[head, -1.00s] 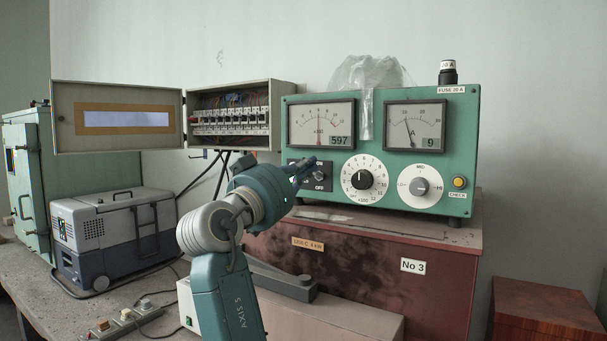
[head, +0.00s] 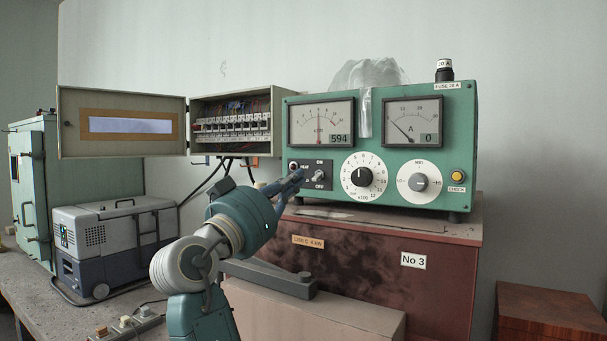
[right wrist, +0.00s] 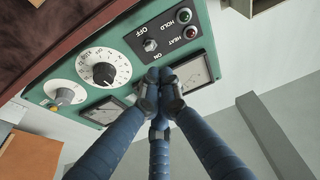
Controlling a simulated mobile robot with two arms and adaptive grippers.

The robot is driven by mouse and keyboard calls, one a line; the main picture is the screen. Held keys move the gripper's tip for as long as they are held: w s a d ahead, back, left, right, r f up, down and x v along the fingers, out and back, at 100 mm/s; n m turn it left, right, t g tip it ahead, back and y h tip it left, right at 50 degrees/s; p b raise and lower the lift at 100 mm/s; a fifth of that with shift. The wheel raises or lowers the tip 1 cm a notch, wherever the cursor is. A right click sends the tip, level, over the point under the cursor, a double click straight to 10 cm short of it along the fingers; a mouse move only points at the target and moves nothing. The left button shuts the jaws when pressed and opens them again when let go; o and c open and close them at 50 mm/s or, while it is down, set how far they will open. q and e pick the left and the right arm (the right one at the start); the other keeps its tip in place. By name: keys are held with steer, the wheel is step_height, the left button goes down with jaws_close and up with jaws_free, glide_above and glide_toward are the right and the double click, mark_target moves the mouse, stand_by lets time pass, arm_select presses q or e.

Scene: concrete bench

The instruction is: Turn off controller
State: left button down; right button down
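The controller (head: 384,205) is a green panel box on a reddish-brown cabinet. Its ON/OFF toggle switch (head: 319,176) is at the lower left of the panel; it also shows in the right wrist view (right wrist: 150,45), between the OFF and ON labels. I cannot tell for sure which way the lever leans. The right meter (head: 411,121) reads 0 and the left meter (head: 321,122) reads 594. My right gripper (head: 298,176) is just left of the switch in the head view. In the right wrist view its fingertips (right wrist: 158,88) meet, empty, apart from the switch. My left gripper is out of view.
Numbered dial (head: 364,176), white-ringed knob (head: 420,183) and yellow CHECK button (head: 457,176) are right of the switch. HEAT and HOLD lamps (right wrist: 184,15) are beside it. An open breaker box (head: 231,125) and a grey portable cooler (head: 110,235) stand left. A beige block (head: 320,310) lies in front.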

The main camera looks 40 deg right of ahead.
steer(key=v, duration=0.6)
steer(key=shift+s+a, duration=0.15)
steer(key=shift+s, duration=0.15)
